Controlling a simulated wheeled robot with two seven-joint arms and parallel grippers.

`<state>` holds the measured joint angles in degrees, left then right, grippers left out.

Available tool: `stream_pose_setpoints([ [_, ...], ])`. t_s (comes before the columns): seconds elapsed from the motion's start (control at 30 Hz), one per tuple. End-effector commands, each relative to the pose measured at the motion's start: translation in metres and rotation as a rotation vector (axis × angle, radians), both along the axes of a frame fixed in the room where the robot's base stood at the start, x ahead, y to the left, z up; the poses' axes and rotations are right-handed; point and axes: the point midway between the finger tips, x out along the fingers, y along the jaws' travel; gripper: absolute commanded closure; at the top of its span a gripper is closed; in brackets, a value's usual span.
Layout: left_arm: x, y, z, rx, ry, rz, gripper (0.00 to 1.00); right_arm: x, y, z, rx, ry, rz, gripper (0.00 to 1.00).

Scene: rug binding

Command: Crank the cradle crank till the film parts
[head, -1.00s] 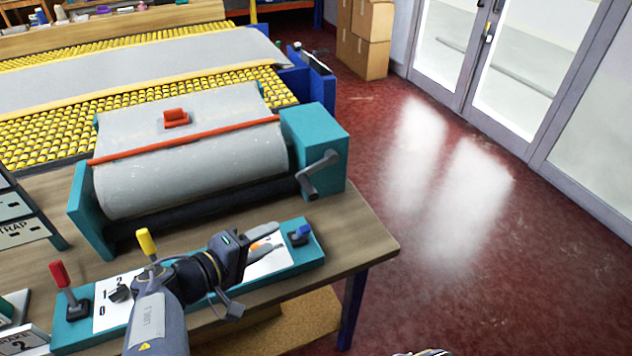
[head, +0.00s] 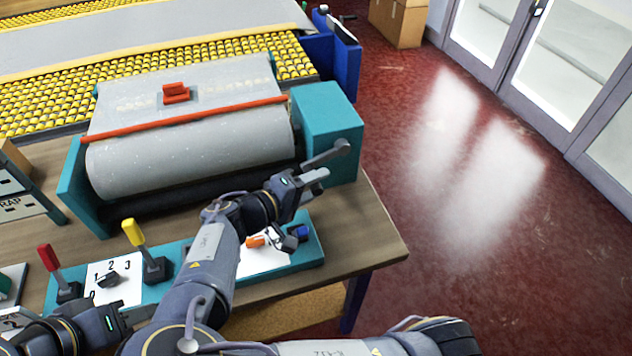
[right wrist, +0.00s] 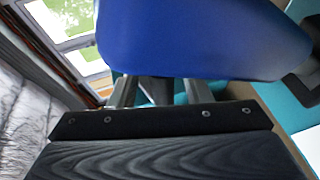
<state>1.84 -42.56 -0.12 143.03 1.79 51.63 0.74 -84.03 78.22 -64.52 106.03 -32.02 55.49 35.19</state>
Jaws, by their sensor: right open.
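The cradle crank (head: 326,156) is a dark grey arm on the teal end box (head: 328,115). Its lower left end is partly hidden by my gripper. The pale grey film (head: 190,150) covers the cradle roller, with a row of faint pale marks near its top. My right gripper (head: 322,179) is open, its fingertips just below the crank arm; I cannot tell if they touch it. In the right wrist view the fingers (right wrist: 155,93) are partly hidden by a large blue shape close to the camera. My left gripper (head: 122,314) is low at the left; its jaws are unclear.
The teal control panel (head: 185,289) at the table's front carries red (head: 48,257), yellow (head: 133,232) and blue (head: 298,231) levers and an orange knob (head: 255,241). A red bar (head: 185,121) crosses the film. Yellow rollers (head: 40,105) lie behind.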

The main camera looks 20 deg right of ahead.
Motion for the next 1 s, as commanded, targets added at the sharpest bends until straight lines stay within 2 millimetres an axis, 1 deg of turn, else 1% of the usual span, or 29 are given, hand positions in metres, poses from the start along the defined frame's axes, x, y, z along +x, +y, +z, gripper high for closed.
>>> stream_pose_setpoints([
  [0.1, 0.0, 0.0, 0.0005, 0.0, 0.0, 0.0, 0.64, 0.0025, -0.0055, -0.0014, -0.001, 0.0, 0.0, 0.56],
  [0.33, 0.0, 0.0, 0.0004, 0.0, 0.0, 0.0, 0.64, 0.003, -0.0063, -0.002, 0.0, 0.0, 0.001, 0.56],
  [0.37, 0.0, 0.0, 0.0004, 0.0, 0.0, 0.0, 0.64, 0.0029, -0.0062, -0.0019, 0.0, 0.0, 0.001, 0.57],
  [0.6, 0.0, 0.0, 0.0004, 0.0, 0.0, 0.0, 0.64, 0.0029, -0.0061, -0.0017, 0.0, 0.0, 0.001, 0.89],
  [0.7, 0.0, 0.0, 0.0005, 0.0, 0.0, 0.0, 0.64, 0.0029, -0.0062, -0.0013, -0.001, -0.001, 0.001, 1.0],
  [1.0, 0.0, 0.0, 0.001, 0.0, 0.0, 0.0, 0.64, 0.003, -0.0064, 0.0, 0.0, -0.001, 0.0, 1.0],
])
